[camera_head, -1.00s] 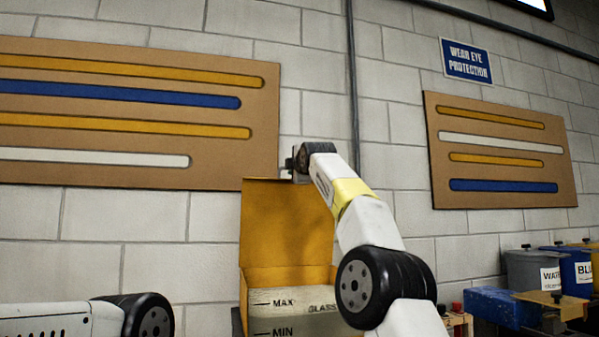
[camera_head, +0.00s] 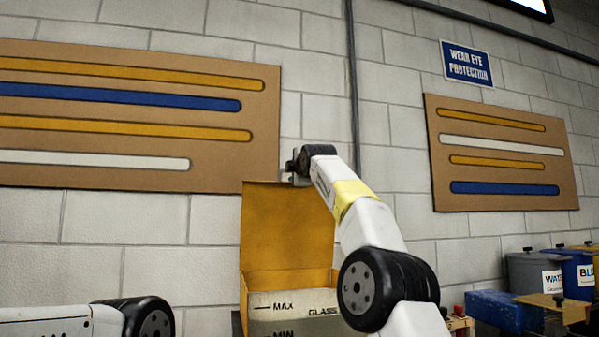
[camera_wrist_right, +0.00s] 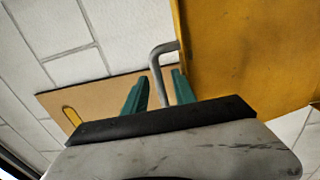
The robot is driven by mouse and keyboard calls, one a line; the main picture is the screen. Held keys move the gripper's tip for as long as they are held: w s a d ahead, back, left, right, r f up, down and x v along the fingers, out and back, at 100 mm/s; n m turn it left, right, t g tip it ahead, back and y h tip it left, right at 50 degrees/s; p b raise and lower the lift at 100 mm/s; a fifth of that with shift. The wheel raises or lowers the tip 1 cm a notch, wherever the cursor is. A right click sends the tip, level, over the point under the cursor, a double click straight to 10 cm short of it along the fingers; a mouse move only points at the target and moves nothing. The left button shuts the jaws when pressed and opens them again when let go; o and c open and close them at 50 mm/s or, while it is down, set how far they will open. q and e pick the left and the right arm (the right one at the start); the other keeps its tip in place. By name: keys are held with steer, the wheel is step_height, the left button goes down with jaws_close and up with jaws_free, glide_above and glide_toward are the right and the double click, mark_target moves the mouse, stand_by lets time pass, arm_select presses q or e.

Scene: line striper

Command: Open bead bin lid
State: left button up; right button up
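The bead bin's yellow lid (camera_head: 285,225) stands raised, close to upright, behind the bin's pale front (camera_head: 290,305), which is marked MAX, MIN and GLASS. My right gripper (camera_head: 292,166) is at the lid's upper edge, mostly hidden behind my wrist. In the right wrist view the yellow lid (camera_wrist_right: 250,50) fills the upper right, and a grey bent handle (camera_wrist_right: 154,70) extends from it. The green fingers of my right gripper (camera_wrist_right: 160,78) are apart, with the handle between them and visible gaps beside it. My left gripper is out of view; only its arm shows at lower left.
Brown stencil boards (camera_head: 120,115) and (camera_head: 500,155) a second board hang on the block wall. A grey bin (camera_head: 525,270) and blue bins (camera_head: 572,268) stand at right, behind a blue object (camera_head: 495,308). A vertical pipe (camera_head: 353,90) runs down the wall.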

steer(key=v, duration=0.7)
steer(key=shift+s, duration=0.35)
steer(key=shift+d+f, duration=0.1)
steer(key=s+d+f+m+g+h, duration=0.25)
steer(key=s+d+f+m, duration=0.25)
steer(key=s+d+f, duration=0.45)
steer(key=s+d+f+m+g+h, duration=0.1)
steer(key=s+d+f+m+g, duration=0.35)
steer(key=f, duration=0.75)
steer(key=s+d+f+m+g, duration=0.2)
steer(key=s+f+m, duration=0.3)
steer(key=s+f, duration=0.7)
steer(key=s+d+f+m+g, duration=0.2)
steer(key=s+f+m, duration=0.4)
steer(key=s+f, duration=0.7)
steer(key=shift+s+d+g, duration=0.3)
steer(key=shift+s, duration=0.35)
